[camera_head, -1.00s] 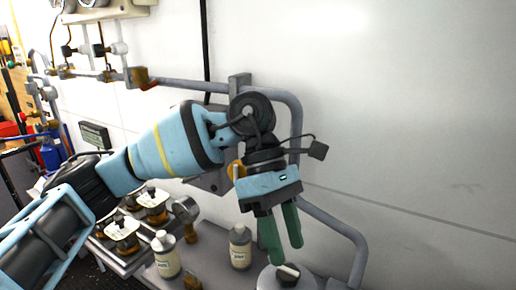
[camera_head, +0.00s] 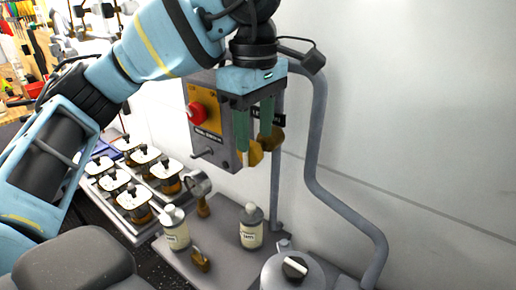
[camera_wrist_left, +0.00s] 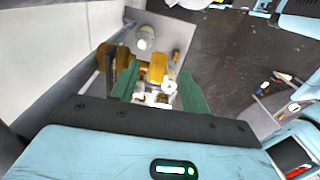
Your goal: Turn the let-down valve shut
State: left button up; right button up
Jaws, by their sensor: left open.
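A brass valve with a flat yellow handle (camera_head: 254,154) sits at the right side of a grey wall box. I take it for the let-down valve. More of its brass (camera_head: 276,138) shows just to the right. My left gripper (camera_head: 254,140) points down at it, open, its green fingers partly covering it. In the left wrist view the yellow handle (camera_wrist_left: 157,68) appears between the open fingers (camera_wrist_left: 158,82), with brass body (camera_wrist_left: 121,57) to the left. I cannot tell whether the fingers touch the handle. My right gripper is not in view.
The box carries a red knob (camera_head: 197,113). A grey pipe (camera_head: 318,110) bends down the wall on the right.

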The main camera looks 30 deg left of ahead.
aim_at(255, 146)
pick_arm(q)
jog(key=shift+f+b, duration=0.35)
jog(key=shift+f, duration=1.8)
jog(key=c, duration=1)
